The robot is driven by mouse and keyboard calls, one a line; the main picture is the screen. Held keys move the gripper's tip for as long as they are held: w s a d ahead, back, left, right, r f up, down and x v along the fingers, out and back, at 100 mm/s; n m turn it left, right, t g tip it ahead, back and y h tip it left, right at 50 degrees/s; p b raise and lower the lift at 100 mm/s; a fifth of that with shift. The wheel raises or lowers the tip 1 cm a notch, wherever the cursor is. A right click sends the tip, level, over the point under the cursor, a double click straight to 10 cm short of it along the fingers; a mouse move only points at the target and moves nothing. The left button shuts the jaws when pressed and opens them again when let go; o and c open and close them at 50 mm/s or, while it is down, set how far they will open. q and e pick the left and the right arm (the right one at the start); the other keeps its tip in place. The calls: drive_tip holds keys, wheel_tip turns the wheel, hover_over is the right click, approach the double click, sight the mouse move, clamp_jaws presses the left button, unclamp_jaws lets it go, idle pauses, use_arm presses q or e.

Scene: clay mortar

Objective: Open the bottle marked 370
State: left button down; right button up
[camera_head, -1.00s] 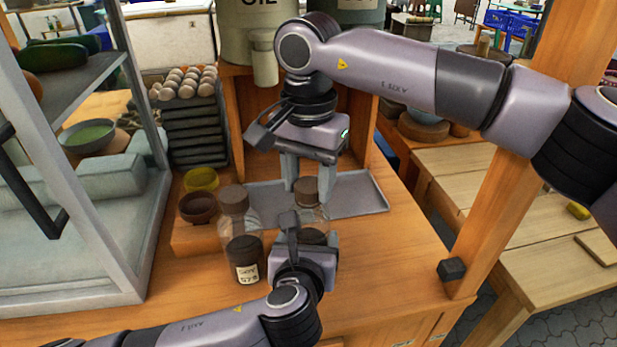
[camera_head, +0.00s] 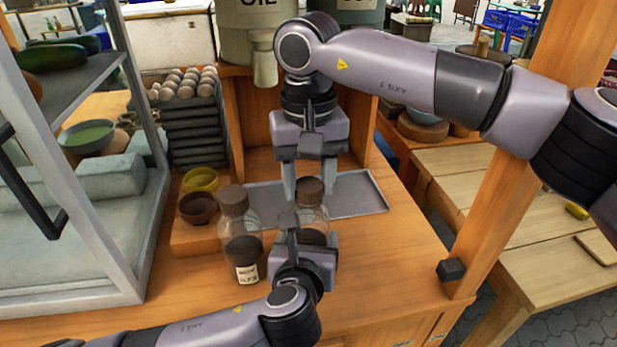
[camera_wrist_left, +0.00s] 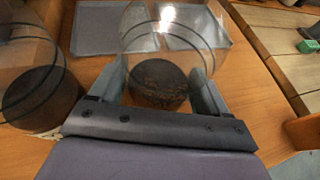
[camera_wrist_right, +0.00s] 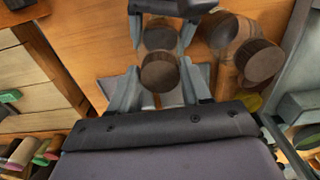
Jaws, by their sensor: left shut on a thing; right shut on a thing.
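A clear bottle (camera_head: 312,215) with a dark brown cap (camera_head: 311,188) and dark contents stands upright on the wooden counter. Its label is hidden, so I cannot read its mark. My left gripper (camera_head: 306,245) is shut around the bottle's lower body. The left wrist view shows its fingers on both sides of the glass bottle (camera_wrist_left: 160,45). My right gripper (camera_head: 309,186) comes down from above with its fingers on either side of the cap. In the right wrist view the cap (camera_wrist_right: 160,72) sits between these fingers. I cannot tell whether the cap is loosened.
A second capped bottle (camera_head: 240,235) with a blurred label stands close on the left. Brown and yellow bowls (camera_head: 197,208) are behind it. A grey tray (camera_head: 360,198) lies behind the bottles. An egg stack (camera_head: 193,125) stands at the back left. The counter's right side is clear.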

sight(308, 185)
drive_tip(key=shift+r, duration=0.2)
drive_tip(key=shift+r, duration=0.9)
drive_tip(key=shift+r, duration=2)
use_arm(q)
unclamp_jaws()
drive_tip(key=shift+s, duration=0.1)
